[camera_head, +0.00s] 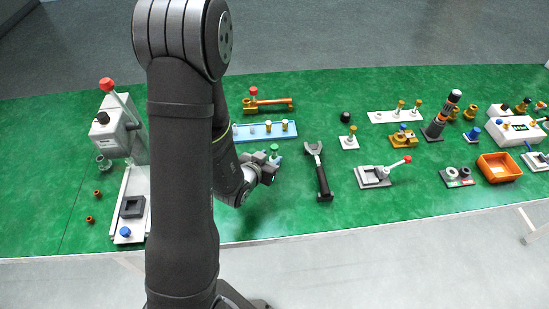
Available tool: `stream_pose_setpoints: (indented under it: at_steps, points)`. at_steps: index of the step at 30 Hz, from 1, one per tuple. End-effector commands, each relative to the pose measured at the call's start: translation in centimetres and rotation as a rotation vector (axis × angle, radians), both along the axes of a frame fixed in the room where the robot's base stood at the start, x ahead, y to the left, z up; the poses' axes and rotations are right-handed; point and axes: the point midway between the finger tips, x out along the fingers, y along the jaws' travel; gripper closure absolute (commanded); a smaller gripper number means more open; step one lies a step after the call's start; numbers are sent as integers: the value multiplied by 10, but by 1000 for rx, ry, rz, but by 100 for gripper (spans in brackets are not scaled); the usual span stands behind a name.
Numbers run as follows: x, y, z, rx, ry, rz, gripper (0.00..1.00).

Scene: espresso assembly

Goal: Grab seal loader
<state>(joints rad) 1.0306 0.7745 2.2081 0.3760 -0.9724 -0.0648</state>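My gripper (270,164) is low over the green table, left of the middle, with its fingers pointing right. A small green-topped piece (274,150) stands right at its fingers; I cannot tell whether they touch it, or whether the fingers are open or shut. No part is labelled, so I cannot tell for sure which one is the seal loader. A black-handled tool with a grey forked head (317,165) lies just right of the gripper, apart from it.
A light blue plate (248,132) with small pegs and an orange-brown bar part (270,104) lie behind the gripper. A grey lever press (116,130) stands left. A lever clamp (375,176) and an orange bin (498,168) are right. Green table (290,215) in front is clear.

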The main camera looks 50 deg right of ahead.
Motion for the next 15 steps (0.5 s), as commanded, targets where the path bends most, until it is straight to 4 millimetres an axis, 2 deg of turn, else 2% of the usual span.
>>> stream_pose_setpoints:
  at_steps: [8,15]
  points:
    - [4,-18,-10,1,1,-1,60]
    - [11,-46,-28,0,0,-1,60]
